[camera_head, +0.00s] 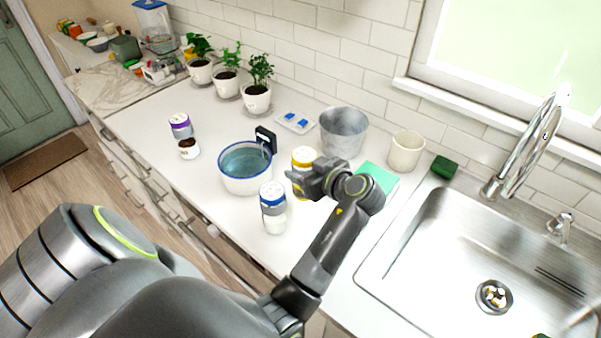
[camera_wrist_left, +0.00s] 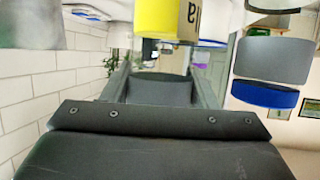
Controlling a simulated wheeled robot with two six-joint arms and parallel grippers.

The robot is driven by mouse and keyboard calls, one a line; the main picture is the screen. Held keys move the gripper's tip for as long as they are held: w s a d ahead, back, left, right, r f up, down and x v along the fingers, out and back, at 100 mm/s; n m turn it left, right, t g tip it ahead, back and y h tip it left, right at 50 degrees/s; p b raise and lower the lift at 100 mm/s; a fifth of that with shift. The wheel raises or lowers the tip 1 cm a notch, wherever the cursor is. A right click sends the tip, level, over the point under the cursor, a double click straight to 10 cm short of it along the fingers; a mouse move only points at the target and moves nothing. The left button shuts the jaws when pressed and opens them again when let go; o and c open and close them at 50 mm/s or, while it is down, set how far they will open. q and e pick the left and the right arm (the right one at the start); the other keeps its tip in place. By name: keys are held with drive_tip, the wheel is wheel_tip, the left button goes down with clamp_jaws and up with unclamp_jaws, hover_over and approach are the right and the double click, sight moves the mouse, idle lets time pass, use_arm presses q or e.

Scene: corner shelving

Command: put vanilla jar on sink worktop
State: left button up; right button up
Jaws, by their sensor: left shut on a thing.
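The gripper is shut on the jar. Its fingers hide the lower part, so I cannot tell whether the jar touches the worktop.
A blue-lidded jar (camera_head: 272,207) stands close in front. A blue-filled pot (camera_head: 246,180) is at left, a metal bucket (camera_head: 343,134) behind, and a cream cup (camera_head: 405,152) and green sponge (camera_head: 445,167) near the sink (camera_head: 430,260).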

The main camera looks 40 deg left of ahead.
use_arm(q)
wheel_tip(320, 180, down, 3)
drive_tip(key=shift+f+p, duration=0.1)
drive_tip(key=shift+p, duration=0.35)
drive_tip(key=shift+f, duration=0.35)
drive_tip(key=shift+f, duration=0.1)
drive_tip(key=o, duration=1.2)
drive_tip(key=shift+o, duration=0.2)
